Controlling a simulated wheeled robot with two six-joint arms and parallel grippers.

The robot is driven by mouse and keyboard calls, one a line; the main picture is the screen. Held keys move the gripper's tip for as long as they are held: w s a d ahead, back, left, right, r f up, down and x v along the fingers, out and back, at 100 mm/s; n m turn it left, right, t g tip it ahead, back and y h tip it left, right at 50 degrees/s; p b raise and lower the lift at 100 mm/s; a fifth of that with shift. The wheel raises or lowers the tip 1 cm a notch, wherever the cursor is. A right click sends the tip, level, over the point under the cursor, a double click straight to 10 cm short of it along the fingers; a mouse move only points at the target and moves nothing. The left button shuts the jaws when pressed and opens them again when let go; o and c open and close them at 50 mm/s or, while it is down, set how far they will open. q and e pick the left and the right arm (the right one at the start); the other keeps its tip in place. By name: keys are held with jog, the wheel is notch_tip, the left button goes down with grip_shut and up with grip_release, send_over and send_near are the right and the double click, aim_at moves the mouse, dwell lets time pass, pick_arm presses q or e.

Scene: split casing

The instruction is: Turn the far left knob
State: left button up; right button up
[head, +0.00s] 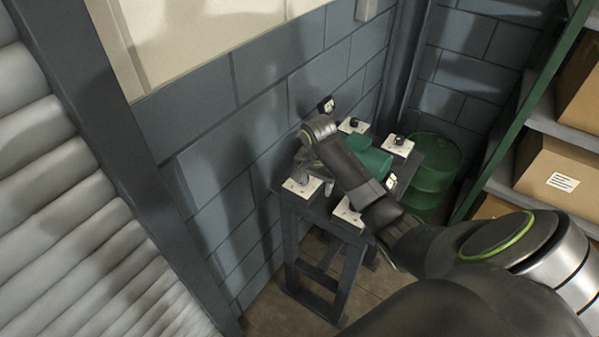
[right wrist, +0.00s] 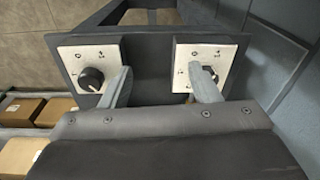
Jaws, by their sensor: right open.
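A dark table (head: 328,247) carries white plates at its corners. The far left plate (head: 346,128) has a black knob (head: 354,121) and stands near the wall. The far right plate (head: 397,149) also has a black knob (head: 400,139). My right gripper (head: 306,180) is open over the near left plate (head: 294,190), whose knob I cannot make out in the head view. In the right wrist view, one finger partly covers a knob (right wrist: 209,73) on the right plate; contact cannot be told. Another knob (right wrist: 92,79) shows clear on the left plate. My left gripper is out of view.
A green casing (head: 371,163) lies in the middle of the table, partly behind my right arm. A green barrel (head: 431,165) stands behind it. Shelves with cardboard boxes (head: 553,171) are at the right. A block wall (head: 207,170) runs close along the table's left side.

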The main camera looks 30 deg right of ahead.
jog(key=w+d+r+m, duration=0.2)
jog(key=w+r+m, duration=0.3)
jog(key=w+r, duration=0.55)
jog(key=shift+g+y, duration=0.4)
jog(key=f, duration=0.4)
jog(key=s+f+p, duration=0.1)
jog(key=f, duration=0.4)
jog(key=f+p, duration=0.1)
jog(key=f, duration=0.3)
jog(key=shift+s+a+f, duration=0.3)
jog(key=shift+s+f, duration=0.05)
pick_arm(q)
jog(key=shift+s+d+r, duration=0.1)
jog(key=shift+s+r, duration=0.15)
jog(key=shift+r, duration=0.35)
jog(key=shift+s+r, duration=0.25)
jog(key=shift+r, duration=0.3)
pick_arm(e)
jog(key=shift+f, duration=0.8)
jog(key=shift+c, duration=0.5)
jog(key=c, duration=0.9)
